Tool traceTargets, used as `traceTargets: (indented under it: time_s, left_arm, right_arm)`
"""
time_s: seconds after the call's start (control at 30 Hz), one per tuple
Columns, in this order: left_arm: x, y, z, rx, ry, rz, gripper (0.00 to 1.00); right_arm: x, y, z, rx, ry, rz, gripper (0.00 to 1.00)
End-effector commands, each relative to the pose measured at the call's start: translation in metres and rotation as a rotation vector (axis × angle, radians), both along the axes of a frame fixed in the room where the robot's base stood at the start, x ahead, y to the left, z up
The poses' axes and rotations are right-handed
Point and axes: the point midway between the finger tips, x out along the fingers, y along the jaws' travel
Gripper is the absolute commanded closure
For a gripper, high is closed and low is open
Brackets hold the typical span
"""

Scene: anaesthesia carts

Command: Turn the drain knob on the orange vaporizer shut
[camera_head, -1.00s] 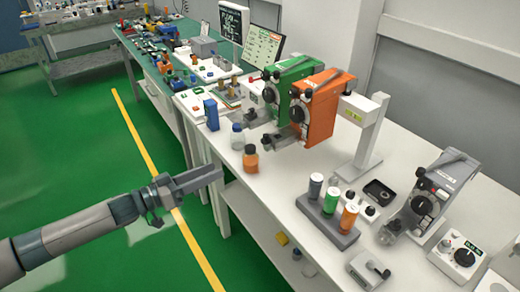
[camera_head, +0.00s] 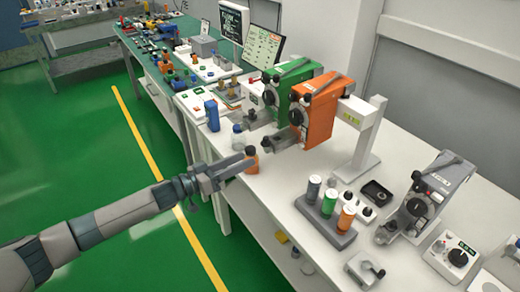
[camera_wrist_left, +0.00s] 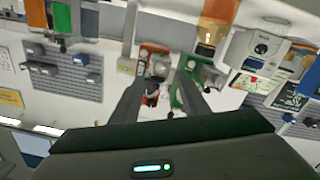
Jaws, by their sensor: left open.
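The orange vaporizer (camera_head: 318,112) stands on the white bench, mounted beside the green vaporizer (camera_head: 270,93). A dark round dial is on its front, and a grey block (camera_head: 281,140) with small dark parts sticks out low at its front. I cannot tell the drain knob's position at this size. My left gripper (camera_head: 248,164) is in front of and below the orange vaporizer, apart from it, its tips overlapping the orange-brown bottle in the picture. In the left wrist view the jaws (camera_wrist_left: 165,82) are open with nothing between them. My right gripper is not in view.
The orange-brown bottle (camera_head: 251,158) and a clear bottle (camera_head: 238,137) stand near the bench's front edge. To the right are a rack (camera_head: 313,211) of coloured cylinders and a grey vaporizer (camera_head: 430,200). The green floor before the bench is clear.

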Motion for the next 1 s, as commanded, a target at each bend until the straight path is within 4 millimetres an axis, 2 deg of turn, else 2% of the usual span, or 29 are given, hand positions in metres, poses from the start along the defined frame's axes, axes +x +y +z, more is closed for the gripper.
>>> traceTargets:
  time_s: [0.1,0.4,0.57,0.9,1.0]
  left_arm:
    - [0.013,-0.020,0.003,-0.002,0.000,-0.002,0.59]
    - [0.036,-0.052,0.001,0.000,0.001,0.001,0.59]
    - [0.042,-0.059,0.000,-0.001,0.001,0.000,0.59]
    - [0.043,-0.061,0.000,0.000,0.000,0.000,0.59]
    - [0.043,-0.061,0.000,0.000,0.000,0.000,0.83]
  right_arm:
    - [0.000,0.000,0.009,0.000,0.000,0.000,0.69]
    - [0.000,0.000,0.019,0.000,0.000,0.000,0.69]
    - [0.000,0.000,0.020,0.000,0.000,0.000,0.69]
    - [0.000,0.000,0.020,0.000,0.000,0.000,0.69]
    - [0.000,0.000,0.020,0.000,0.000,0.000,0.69]
